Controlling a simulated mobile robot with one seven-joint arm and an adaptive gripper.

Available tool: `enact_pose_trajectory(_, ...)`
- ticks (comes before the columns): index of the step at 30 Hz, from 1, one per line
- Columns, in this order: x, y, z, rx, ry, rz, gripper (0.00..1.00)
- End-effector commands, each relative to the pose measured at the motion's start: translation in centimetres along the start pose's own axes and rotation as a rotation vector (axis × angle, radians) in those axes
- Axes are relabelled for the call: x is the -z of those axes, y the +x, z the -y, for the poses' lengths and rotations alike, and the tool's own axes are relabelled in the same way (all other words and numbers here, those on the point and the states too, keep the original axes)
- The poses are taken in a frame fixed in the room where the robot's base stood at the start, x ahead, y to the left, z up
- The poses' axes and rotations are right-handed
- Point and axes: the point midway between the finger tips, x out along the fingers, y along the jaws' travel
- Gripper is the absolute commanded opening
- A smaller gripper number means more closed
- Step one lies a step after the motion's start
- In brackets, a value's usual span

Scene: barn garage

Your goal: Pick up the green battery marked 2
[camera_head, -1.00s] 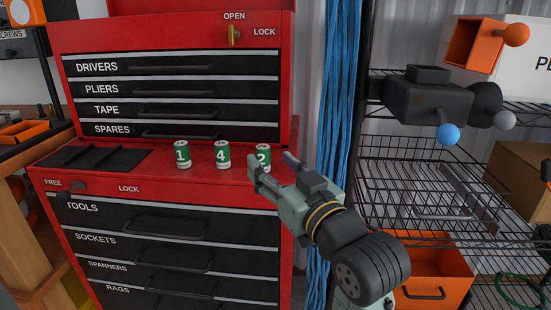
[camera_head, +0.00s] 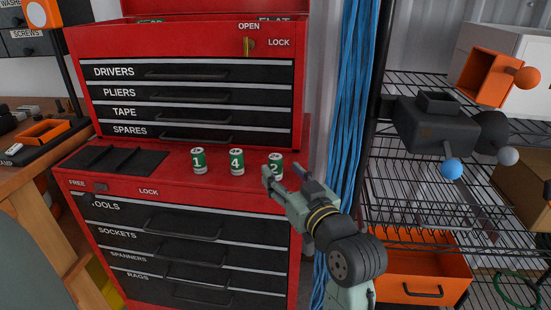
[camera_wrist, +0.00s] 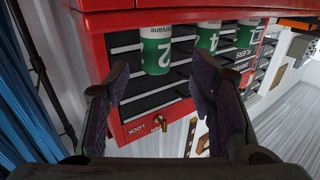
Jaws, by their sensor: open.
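The green battery marked 2 (camera_head: 276,160) stands upright on the red ledge of the tool chest, with white ends. Its lower part is partly hidden by my gripper (camera_head: 283,174) in the head view. My gripper is open and empty, its fingers pointing at this battery from the front. In the wrist view, battery 2 (camera_wrist: 155,52) appears upside down beyond the gap between my open fingertips (camera_wrist: 158,74). The fingers do not appear to touch it.
Battery 4 (camera_head: 236,162) and battery 1 (camera_head: 198,161) stand in a row to the left. A black mat (camera_head: 115,161) lies further left on the ledge. Blue cables (camera_head: 348,95) hang at the right, beside a black wire shelf (camera_head: 410,200) with an orange bin (camera_head: 425,275).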

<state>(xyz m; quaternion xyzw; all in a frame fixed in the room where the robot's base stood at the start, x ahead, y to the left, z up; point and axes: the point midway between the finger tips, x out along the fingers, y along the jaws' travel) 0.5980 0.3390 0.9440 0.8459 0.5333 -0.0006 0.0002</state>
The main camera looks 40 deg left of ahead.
Motion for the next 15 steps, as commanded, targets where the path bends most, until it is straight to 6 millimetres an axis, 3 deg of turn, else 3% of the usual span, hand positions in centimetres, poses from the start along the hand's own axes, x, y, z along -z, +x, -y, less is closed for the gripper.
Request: enact_pose_trajectory(15,0.4,5.6,-0.4,0.002,0.000,-0.001,0.50)
